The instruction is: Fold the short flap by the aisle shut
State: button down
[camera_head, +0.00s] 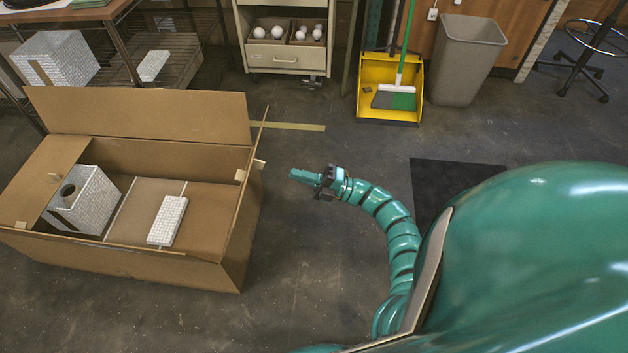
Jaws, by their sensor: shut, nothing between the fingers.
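A cardboard box (190,264) stands open on the floor at the left. Its right-hand short flap (259,134) faces my gripper and stands up, seen almost edge-on. The left short flap (40,180) lies folded inward over the box's left end. The long back flap (140,114) stands up. A white brick-patterned block with a round hole (84,200) and a flat white slab (167,220) lie inside. My gripper (296,175) is shut and empty, to the right of the right-hand flap and apart from it, pointing left.
A yellow dustpan (375,108) with a broom and a grey bin (466,58) stand at the back. A drawer cabinet (284,60) and a wire rack with white parts are behind the box. A dark mat (440,185) lies at right. The floor between box and arm is clear.

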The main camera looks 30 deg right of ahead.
jog(key=b+x, duration=0.2)
jog(key=x, duration=0.4)
jog(key=shift+w+a, duration=0.2)
jog(key=shift+a, duration=0.1)
jog(key=shift+r, duration=0.2)
